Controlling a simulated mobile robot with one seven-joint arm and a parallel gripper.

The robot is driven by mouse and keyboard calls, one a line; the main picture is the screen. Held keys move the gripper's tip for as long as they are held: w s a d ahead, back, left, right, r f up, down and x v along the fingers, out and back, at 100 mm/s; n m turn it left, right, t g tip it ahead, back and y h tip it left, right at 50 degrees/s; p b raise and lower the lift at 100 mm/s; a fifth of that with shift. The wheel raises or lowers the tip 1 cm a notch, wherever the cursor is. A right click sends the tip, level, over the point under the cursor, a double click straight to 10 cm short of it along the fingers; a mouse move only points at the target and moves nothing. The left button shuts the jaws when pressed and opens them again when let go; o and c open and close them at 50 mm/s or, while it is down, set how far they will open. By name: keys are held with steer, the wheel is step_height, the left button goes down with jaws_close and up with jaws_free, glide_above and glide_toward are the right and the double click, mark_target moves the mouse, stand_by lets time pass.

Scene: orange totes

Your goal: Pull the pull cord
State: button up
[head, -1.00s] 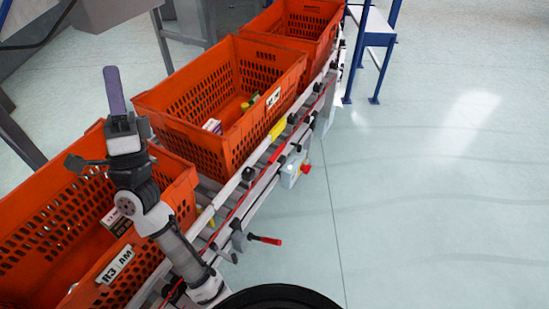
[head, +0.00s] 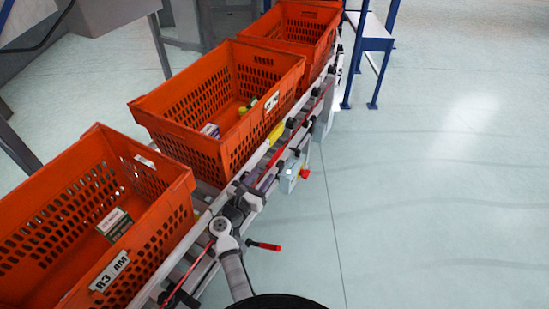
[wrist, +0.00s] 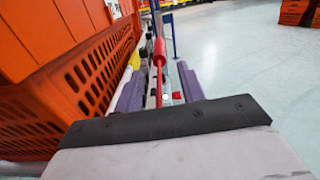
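The red pull cord (head: 287,143) runs along the side rail of the conveyor. In the wrist view the cord, with a thicker red sleeve (wrist: 159,50), lies ahead between my two purple fingers. My gripper (head: 266,176) is low beside the rail, just right of the middle tote. Its fingers (wrist: 159,90) stand apart, one on each side of the cord, with a visible gap to it. Whether the cord lies at fingertip depth is hard to tell.
Orange totes (head: 135,160) with small boxes stand in a row on the conveyor, close to my gripper's left. A grey box with a red button (head: 304,173) hangs on the rail. A red-handled lever (head: 264,246) sticks out nearer.

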mark_target(275, 159)
steer(key=x, duration=0.9)
steer(key=shift+w+p, duration=0.15)
steer(key=shift+p, duration=0.2)
jaws_close()
steer(key=shift+d, duration=0.1)
